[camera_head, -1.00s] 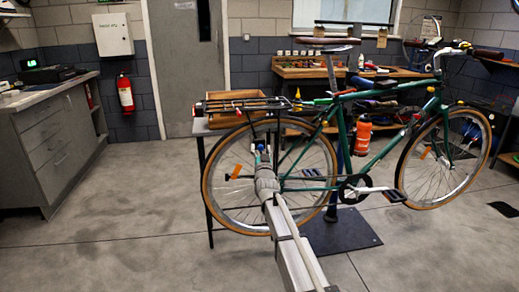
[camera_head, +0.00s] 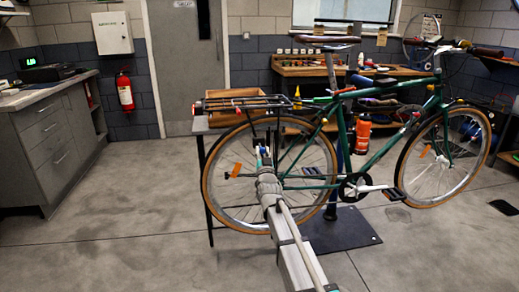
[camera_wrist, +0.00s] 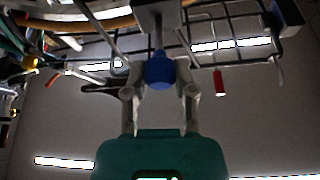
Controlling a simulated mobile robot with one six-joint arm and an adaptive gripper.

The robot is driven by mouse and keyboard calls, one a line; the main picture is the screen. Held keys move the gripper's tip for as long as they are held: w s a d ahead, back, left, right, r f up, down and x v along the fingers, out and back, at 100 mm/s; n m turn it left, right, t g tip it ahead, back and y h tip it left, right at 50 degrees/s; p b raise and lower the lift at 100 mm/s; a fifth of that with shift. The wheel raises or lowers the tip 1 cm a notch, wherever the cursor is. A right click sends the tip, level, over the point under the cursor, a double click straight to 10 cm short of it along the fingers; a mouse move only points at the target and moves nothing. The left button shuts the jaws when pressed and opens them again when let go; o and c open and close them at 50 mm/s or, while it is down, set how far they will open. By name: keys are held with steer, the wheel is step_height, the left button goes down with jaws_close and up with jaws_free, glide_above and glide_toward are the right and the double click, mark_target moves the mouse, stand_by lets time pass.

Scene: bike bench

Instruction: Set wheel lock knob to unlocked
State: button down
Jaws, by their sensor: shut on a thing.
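The green bicycle (camera_head: 341,130) stands on a repair stand in the middle of the head view, with its rear wheel (camera_head: 205,185) to the left. My gripper (camera_head: 262,152) is at the rear wheel, in front of its spokes. In the wrist view, the fingers of my gripper (camera_wrist: 160,92) are closed around a round blue knob (camera_wrist: 159,68), which looks like the wheel lock knob. A grey block (camera_wrist: 158,18) sits just beyond it. I see no marking that shows the knob's setting. In the head view my arm mostly hides the knob.
The rear rack (camera_head: 245,104) is above my gripper, and its wire frame (camera_wrist: 232,42) is close in the wrist view. The stand's dark base plate (camera_head: 345,236) lies on the floor to the right of my arm. The floor at left is clear.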

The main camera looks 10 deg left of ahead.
steer(key=shift+s+d, duration=0.2)
steer(key=shift+s, duration=0.65)
steer(key=shift+c, duration=2)
jaws_free()
steer(key=shift+r, duration=0.15)
